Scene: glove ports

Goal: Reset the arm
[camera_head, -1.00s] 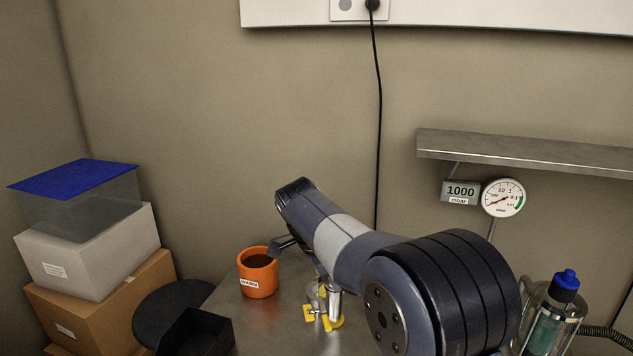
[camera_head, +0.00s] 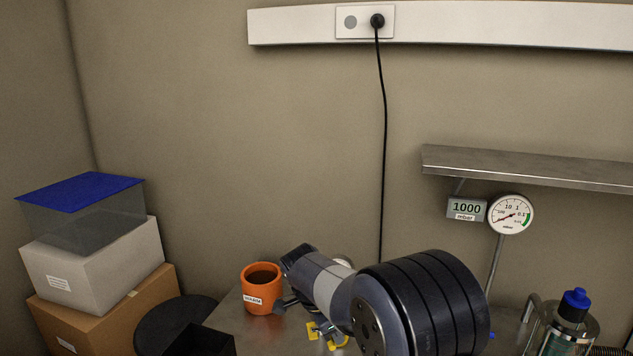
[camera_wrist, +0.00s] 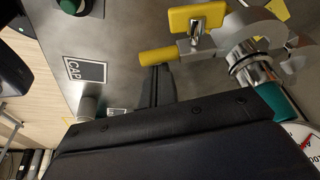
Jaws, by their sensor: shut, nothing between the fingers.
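My arm (camera_head: 325,283) reaches over the metal bench in the head view. The fingers point toward a yellow-handled valve (camera_wrist: 198,18) on metal pipework; contact is unclear. The valve's yellow parts also show below my arm in the head view (camera_head: 313,331).
The orange labelled cup (camera_head: 262,297) stands on the bench. A glass vessel with a blue cap (camera_head: 575,300) is at right. A shelf (camera_head: 530,168), pressure gauge (camera_head: 511,214) and 1000 mbar display (camera_head: 466,208) are behind. Stacked boxes (camera_head: 95,265) stand left.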

